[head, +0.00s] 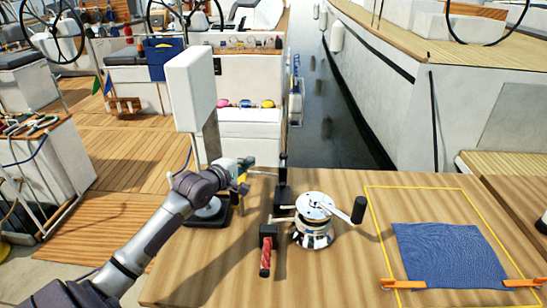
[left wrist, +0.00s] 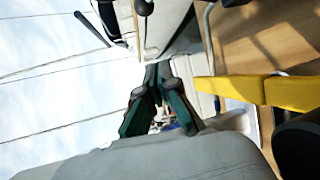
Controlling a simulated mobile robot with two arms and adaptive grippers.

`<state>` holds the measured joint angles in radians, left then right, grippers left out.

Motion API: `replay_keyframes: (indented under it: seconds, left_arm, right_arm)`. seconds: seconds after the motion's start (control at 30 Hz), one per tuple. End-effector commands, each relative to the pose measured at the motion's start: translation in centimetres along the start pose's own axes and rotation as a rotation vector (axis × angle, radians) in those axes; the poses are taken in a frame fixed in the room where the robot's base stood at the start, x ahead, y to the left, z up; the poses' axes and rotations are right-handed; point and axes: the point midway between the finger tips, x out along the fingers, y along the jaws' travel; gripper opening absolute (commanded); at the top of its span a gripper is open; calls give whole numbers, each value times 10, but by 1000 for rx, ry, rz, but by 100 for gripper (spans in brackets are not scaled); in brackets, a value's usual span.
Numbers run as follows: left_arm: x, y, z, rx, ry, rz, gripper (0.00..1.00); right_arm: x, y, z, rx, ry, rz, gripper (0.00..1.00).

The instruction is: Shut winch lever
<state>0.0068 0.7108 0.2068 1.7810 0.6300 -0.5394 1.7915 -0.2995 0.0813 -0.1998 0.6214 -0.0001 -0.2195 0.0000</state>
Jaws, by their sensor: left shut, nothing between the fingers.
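A silver winch (head: 313,232) stands on the wooden bench top, with a crank arm ending in a black grip (head: 358,210) to its right. Left of it are a black block with an upright black lever (head: 283,168) and a black fitting with a red handle (head: 266,258) lying toward the front. I cannot tell which of these the task names. My left gripper (head: 247,162) is above the bench, left of the upright lever, shut and empty. Its green fingers (left wrist: 157,80) meet in the left wrist view. A yellow piece (left wrist: 260,90) shows beside them. My right gripper is not in view.
A white box (head: 190,88) on a post with a dark base stands close behind my left arm. A blue cloth (head: 450,255) with orange clips lies at the right within a yellow outline (head: 415,187).

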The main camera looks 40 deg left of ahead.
Motion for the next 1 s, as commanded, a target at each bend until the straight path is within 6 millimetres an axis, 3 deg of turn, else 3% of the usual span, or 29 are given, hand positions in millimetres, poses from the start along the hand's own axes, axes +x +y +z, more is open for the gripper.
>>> replay_keyframes:
  seconds: [0.2,0.5,0.7,1.0]
  left_arm:
    - [49,2,-1,0,2,2,0]
    - [101,1,-1,1,2,1,0]
    - [89,1,27,0,-3,-1,0]
    - [85,0,38,1,-1,-1,0]
  right_arm:
    - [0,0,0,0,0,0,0]
    - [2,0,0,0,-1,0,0]
    - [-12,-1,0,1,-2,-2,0]
    - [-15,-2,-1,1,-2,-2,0]
